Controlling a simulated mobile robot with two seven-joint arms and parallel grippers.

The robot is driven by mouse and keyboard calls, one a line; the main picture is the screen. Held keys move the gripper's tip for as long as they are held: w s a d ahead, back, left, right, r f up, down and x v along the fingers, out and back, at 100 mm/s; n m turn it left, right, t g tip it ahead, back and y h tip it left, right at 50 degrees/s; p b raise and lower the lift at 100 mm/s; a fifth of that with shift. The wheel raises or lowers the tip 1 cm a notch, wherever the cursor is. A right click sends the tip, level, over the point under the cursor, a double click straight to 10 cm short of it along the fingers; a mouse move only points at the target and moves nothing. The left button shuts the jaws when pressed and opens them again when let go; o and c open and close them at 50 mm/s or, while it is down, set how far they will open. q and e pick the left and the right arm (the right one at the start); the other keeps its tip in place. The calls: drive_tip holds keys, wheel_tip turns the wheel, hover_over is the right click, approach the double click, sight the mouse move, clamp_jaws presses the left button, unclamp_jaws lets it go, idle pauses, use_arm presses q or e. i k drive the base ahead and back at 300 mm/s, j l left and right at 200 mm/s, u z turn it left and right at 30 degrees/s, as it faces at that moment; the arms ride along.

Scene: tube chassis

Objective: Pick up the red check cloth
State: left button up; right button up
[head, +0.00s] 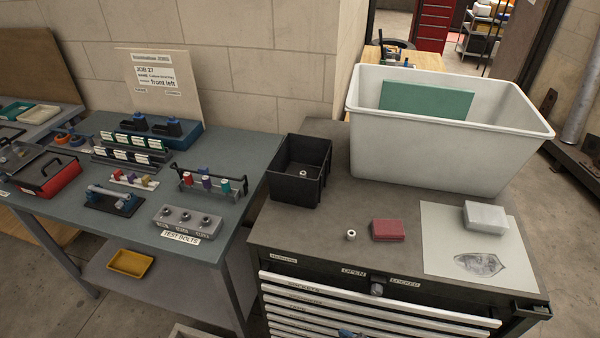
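A small dark red folded block (387,230), which looks like the red check cloth, lies flat on the dark top of the drawer cabinet (300,232). It sits near the front edge, a little right of the middle. A check pattern is too small to make out. Nothing covers it or rests on it. Neither of my grippers can be made out in the head view.
Behind stand a black bin (299,170) and a large white tub (440,150). A cluttered workbench (60,208) stands left.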

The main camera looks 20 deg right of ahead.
sight(386, 229)
drive_tip(key=z, duration=1.35)
